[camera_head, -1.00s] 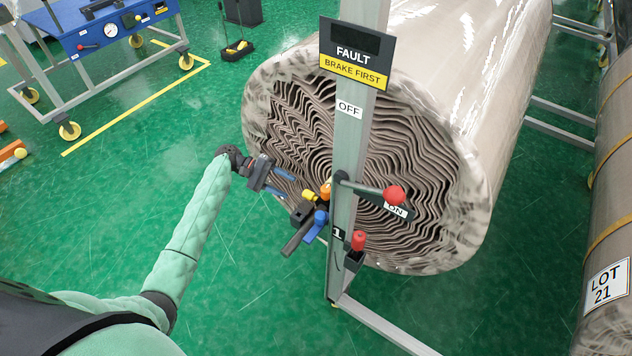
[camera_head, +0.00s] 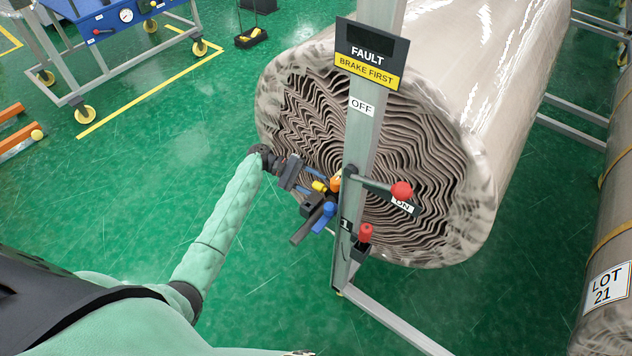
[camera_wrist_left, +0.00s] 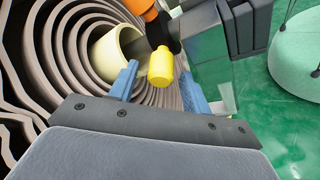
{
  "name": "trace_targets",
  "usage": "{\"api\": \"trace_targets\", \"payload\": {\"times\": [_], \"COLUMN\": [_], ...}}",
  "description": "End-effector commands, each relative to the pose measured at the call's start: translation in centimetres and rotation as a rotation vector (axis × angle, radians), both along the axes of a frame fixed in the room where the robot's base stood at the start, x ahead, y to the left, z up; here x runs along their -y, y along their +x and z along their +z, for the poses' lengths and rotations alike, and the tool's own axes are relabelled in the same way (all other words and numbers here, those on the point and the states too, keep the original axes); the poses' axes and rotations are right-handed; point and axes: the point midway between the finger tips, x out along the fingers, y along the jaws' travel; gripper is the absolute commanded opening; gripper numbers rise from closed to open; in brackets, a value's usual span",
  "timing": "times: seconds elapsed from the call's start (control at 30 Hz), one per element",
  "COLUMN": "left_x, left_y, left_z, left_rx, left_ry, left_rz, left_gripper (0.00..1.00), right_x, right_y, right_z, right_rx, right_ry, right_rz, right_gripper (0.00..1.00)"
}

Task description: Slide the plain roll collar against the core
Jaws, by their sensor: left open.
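The big wrapped roll (camera_head: 365,165) lies with its wavy layered end facing me. A cream ring (camera_wrist_left: 120,45), which looks like the core, shows among the layers in the left wrist view. A yellow knob (camera_head: 319,187) sits on a dark fitting (camera_head: 312,206) by the post, in front of the roll end. My left gripper (camera_head: 309,181) is open, with its blue fingers on either side of the yellow knob (camera_wrist_left: 161,68) as the wrist view sees it; contact is unclear. I cannot tell which part is the plain collar. My right gripper is not in view.
A grey post (camera_head: 362,150) stands before the roll, with a fault sign (camera_head: 369,60), a red-knobbed lever (camera_head: 400,190) at ON and a lower red knob (camera_head: 365,232).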

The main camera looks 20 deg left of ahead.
Motion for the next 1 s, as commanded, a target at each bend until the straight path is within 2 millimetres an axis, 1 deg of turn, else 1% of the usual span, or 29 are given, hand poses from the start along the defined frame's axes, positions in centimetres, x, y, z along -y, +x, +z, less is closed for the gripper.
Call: {"api": "trace_targets", "payload": {"times": [0.13,0.4,0.47,0.5,0.57,0.6,0.67,0.83,0.93,1.0], "left_x": [0.7,0.8,0.8,0.8,0.8,0.7,0.7,0.8,1.1,1.5], "left_y": [-0.1,-0.1,0.0,0.0,0.0,0.0,0.0,0.1,1.0,1.9], "left_z": [-0.2,-0.3,-0.3,-0.3,-0.2,-0.3,-0.3,-0.3,-0.4,-0.4], "left_rx": [-0.001,0.0,0.0,0.0,0.0,0.0,0.0,0.0,0.001,0.002], "left_ry": [0.001,0.001,0.001,0.001,0.001,0.001,0.001,0.001,0.001,0.001], "left_rz": [0.0,0.0,0.0,0.0,0.0,0.0,0.0,0.0,0.0,0.0], "left_gripper": [0.48,0.48,0.38,0.3,0.19,0.11,0.0,0.0,0.0,0.0], "right_x": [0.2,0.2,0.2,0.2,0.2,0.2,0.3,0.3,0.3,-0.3], "right_y": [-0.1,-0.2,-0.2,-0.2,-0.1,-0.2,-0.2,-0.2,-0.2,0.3], "right_z": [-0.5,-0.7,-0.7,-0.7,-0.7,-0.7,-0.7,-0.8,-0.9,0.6], "right_rx": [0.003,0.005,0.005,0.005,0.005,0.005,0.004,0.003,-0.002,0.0], "right_ry": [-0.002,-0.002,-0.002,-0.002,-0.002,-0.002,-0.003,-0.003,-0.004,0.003], "right_rz": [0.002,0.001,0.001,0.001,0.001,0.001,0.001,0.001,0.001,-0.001], "right_gripper": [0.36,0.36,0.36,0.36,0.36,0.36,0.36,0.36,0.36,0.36]}}
